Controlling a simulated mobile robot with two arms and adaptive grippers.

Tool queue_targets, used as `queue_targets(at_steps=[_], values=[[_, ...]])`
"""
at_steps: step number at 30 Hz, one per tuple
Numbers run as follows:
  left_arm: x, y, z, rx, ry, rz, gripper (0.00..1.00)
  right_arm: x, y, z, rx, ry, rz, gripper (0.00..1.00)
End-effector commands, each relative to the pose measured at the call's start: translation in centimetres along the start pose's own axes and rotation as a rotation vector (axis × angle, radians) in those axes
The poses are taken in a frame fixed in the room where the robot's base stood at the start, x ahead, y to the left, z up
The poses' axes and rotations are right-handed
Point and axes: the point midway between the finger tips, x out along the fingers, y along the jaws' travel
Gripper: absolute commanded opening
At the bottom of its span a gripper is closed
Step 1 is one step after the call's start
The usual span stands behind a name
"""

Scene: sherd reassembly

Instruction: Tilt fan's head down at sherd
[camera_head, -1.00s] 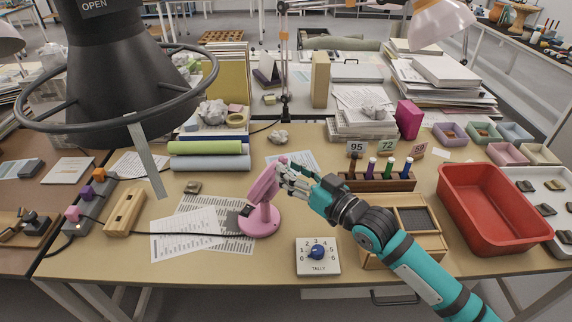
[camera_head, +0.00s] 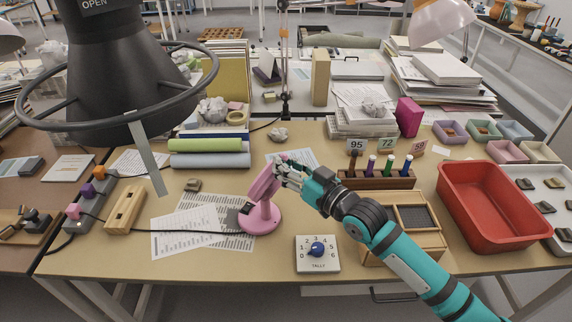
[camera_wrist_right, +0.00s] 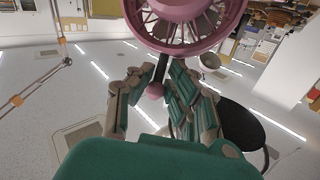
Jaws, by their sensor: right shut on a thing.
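The pink desk fan (camera_head: 262,217) stands on the table with its head (camera_head: 260,187) leaning toward the left. A small brown sherd (camera_head: 192,185) lies on the table to the left of the fan. My right gripper (camera_head: 281,171) is at the back of the fan's head, coming from the right. The fingers partly hide the knob. My left gripper is out of view.
Printed sheets (camera_head: 185,240) lie left of the fan's base. A tally dial (camera_head: 317,253) sits in front. A rack of vials (camera_head: 375,180) and a wooden box (camera_head: 420,240) stand to the right, under and beside my arm. A red tub (camera_head: 490,205) is farther right.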

Motion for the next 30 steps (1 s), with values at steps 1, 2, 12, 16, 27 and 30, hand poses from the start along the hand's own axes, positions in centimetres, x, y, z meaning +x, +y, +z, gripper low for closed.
queue_targets(at_steps=[1, 2, 12, 16, 27, 30], values=[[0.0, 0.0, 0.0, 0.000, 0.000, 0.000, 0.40, 0.0, 0.1, 0.0, 0.000, 0.000, 0.001, 0.00], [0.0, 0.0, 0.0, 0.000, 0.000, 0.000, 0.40, 0.0, 0.1, 0.0, 0.000, 0.000, 0.001, 0.00], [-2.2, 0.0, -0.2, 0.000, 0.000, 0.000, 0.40, 0.7, -0.3, -1.1, -0.013, -0.046, 0.007, 0.00], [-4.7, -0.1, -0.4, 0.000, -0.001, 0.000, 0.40, 1.7, -0.7, -1.8, -0.034, -0.113, 0.016, 0.00], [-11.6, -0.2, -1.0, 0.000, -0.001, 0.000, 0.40, 5.7, -2.0, -2.5, -0.116, -0.379, 0.054, 0.00], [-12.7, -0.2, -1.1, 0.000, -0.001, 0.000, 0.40, 6.7, -2.4, -2.3, -0.138, -0.445, 0.063, 0.00]])
